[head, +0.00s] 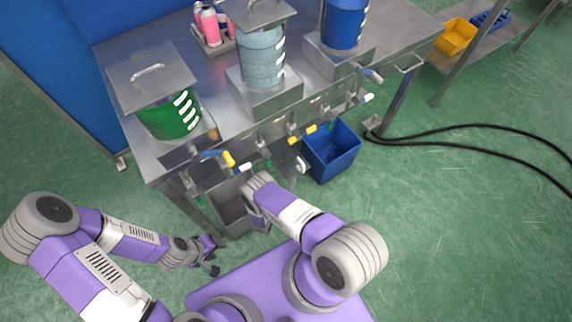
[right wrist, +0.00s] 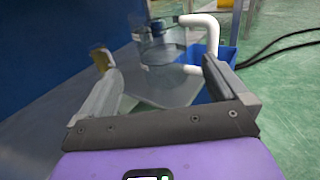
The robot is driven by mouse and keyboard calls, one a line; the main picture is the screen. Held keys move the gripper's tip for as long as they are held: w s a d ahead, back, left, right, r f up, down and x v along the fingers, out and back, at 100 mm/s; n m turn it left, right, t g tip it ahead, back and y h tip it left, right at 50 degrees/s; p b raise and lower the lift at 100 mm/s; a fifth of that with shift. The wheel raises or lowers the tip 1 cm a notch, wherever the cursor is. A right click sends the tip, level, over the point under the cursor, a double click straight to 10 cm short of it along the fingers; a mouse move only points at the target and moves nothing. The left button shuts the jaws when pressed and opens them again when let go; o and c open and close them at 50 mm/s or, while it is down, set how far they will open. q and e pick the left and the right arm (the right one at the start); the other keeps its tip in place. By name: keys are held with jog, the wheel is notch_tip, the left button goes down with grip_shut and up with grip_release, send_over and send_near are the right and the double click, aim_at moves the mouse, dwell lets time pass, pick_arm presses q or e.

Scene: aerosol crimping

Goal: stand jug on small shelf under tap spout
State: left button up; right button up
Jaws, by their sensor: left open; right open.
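A clear jug (right wrist: 158,45) with a white handle (right wrist: 203,22) stands upright beyond my right gripper (right wrist: 155,64) in the right wrist view. It appears to stand on a small grey shelf (right wrist: 165,92). My right gripper is open, and the jug is ahead of its fingertips, with no finger visibly touching it. In the head view, my right arm hides the gripper and most of the jug; only the white handle (head: 302,164) shows. The nearby tap (head: 296,137) has a yellow lever. My left gripper (head: 212,256) is open and empty, low in front of the bench.
The steel bench (head: 218,87) carries a green container (head: 170,118), a pale blue one (head: 262,62) and a blue one (head: 343,25). A blue bin (head: 332,150) stands close right of the jug. Black hoses (head: 450,128) cross the floor at right.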

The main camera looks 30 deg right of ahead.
jog(key=shift+b+v, duration=0.3)
jog(key=shift+v, duration=1.7)
